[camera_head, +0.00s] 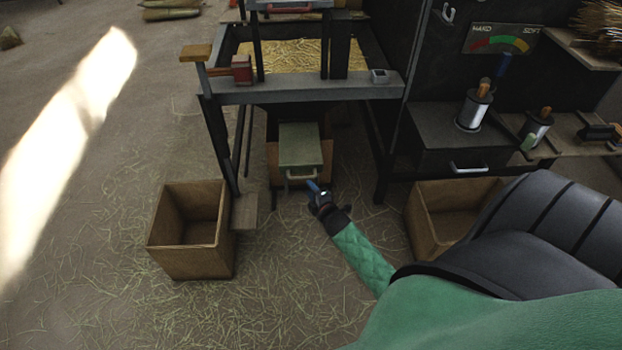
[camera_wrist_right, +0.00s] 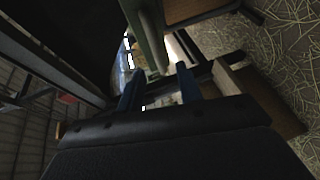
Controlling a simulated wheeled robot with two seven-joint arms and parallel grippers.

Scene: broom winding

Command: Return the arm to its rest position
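My right arm, in a green quilted sleeve, reaches in from the lower right in the head view. Its gripper (camera_head: 318,190) is beside the pale handle (camera_head: 301,174) of a green box (camera_head: 299,146) low in the machine frame. In the right wrist view my right gripper (camera_wrist_right: 158,82) shows two blue fingers apart with a gap between them. The green part with the handle (camera_wrist_right: 150,40) is just beyond the fingertips, and I see nothing held between them. Whether a finger touches the handle I cannot tell. My left gripper is in neither view.
An open wooden crate (camera_head: 190,255) stands on the straw-strewn floor at left, another crate (camera_head: 433,240) at right. The machine frame (camera_head: 300,92) has a straw-filled tray behind its beam. A dark cabinet (camera_head: 465,145) bears a wire spool (camera_head: 473,112). Floor is clear at the lower left.

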